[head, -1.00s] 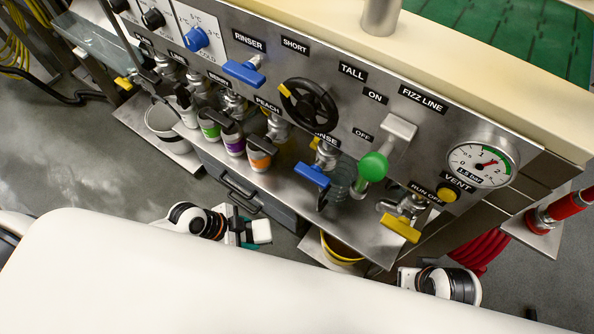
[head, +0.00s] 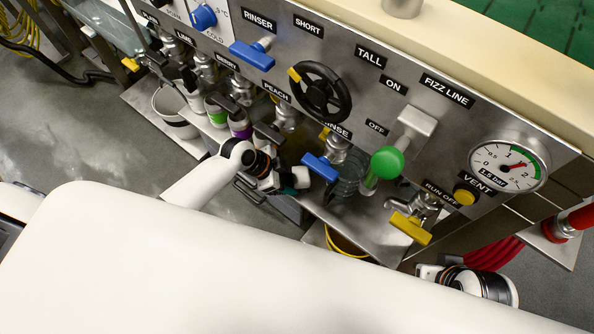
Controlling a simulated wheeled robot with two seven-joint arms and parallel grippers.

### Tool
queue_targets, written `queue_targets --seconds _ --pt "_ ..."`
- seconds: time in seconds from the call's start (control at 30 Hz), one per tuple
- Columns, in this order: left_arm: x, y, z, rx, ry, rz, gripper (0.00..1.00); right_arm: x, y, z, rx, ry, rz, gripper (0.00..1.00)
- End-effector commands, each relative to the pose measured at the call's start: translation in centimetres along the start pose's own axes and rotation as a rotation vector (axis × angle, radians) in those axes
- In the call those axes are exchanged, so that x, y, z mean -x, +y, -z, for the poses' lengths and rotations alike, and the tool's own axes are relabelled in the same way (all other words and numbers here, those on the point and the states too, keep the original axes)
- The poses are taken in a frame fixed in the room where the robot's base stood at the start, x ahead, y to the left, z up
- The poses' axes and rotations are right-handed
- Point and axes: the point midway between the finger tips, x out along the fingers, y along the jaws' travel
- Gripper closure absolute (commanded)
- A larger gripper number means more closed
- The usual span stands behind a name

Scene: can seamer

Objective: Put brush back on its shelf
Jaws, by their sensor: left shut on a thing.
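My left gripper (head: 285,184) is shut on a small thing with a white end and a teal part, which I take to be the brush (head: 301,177). It is in front of the steel shelf (head: 376,222) under the panel, left of the blue rinse lever. My own gripper and wrist hide much of the brush, and I cannot tell whether it touches the shelf. My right gripper (head: 428,272) shows only in part at the lower right, below the shelf edge; its jaws are not clear.
The panel carries a black handwheel (head: 320,92), a green knob (head: 387,163), a yellow lever (head: 410,228) and a gauge (head: 508,164). Cups with coloured bands stand under the taps at left. A yellow-rimmed bucket (head: 343,243) is below the shelf.

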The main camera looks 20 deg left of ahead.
Motion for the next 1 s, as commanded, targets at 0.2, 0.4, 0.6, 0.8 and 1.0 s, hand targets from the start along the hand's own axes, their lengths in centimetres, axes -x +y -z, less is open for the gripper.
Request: queue_targets --seconds 0.2,0.4,0.6,0.8,1.0 --pt "-1.3 2.2 -1.8 -0.001 -0.003 -0.003 0.81 -0.8 0.0 0.2 0.000 0.000 0.000 1.00" --pt "-2.9 2.9 -1.6 0.003 0.001 0.002 0.81 -1.6 0.2 -0.7 0.002 -0.056 -0.002 1.00" --pt "-2.8 2.9 -1.6 0.000 0.001 0.000 0.81 -1.5 0.2 -0.9 0.002 -0.066 -0.003 1.00" --pt "-2.9 2.9 -1.5 0.000 0.001 -0.001 0.81 -1.6 0.2 -1.2 0.003 -0.082 -0.003 1.00" --pt "-3.0 2.9 -1.4 0.000 0.001 -0.001 0.35 -1.6 0.2 -1.6 0.003 -0.101 -0.004 1.00"
